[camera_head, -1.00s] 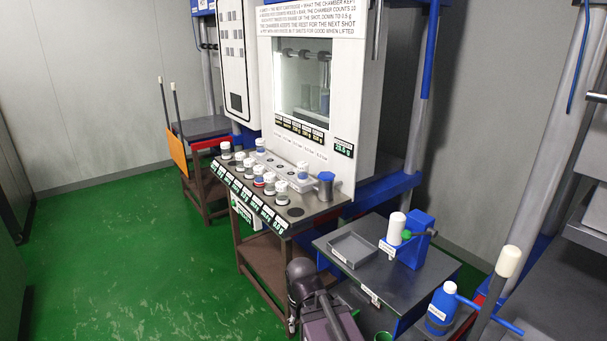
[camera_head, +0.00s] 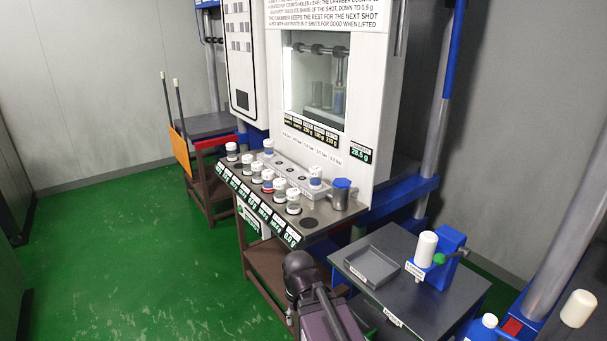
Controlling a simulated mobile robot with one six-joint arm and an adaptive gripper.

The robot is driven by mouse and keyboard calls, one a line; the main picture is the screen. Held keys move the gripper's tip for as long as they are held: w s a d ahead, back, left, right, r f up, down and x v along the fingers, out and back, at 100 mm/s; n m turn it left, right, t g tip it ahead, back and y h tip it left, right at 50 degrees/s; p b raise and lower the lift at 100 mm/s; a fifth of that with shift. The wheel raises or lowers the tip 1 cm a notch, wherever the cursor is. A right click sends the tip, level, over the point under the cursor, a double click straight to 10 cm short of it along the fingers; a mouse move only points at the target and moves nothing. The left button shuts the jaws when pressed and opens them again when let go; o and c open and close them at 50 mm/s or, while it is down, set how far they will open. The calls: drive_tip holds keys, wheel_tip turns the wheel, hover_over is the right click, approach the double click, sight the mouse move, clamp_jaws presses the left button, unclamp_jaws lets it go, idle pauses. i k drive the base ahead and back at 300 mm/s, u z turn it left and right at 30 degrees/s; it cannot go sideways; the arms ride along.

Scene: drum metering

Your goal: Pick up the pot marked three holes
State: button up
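Several small pots with white lids stand in a row along the front of the metering bench (camera_head: 325,215), among them a near-end pot (camera_head: 293,202), a red-banded pot (camera_head: 268,181) and a far-end pot (camera_head: 231,152). Two more pots stand on the pale block with holes behind the row, one at its far end (camera_head: 268,147) and one at its near end (camera_head: 315,177). The markings on the pots are too small to read, so I cannot tell which is marked three holes. Part of my dark arm shows at the bottom, in front of the bench; my gripper's fingers are not visible.
Green-lit weight displays (camera_head: 265,217) line the bench's front edge. A dark table with a grey tray (camera_head: 371,267) and a blue fixture (camera_head: 447,258) is to the right. Green floor at left is clear.

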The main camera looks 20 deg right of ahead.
sight(316, 173)
drive_tip(key=z, duration=0.05)
drive_tip(key=i, duration=1.2)
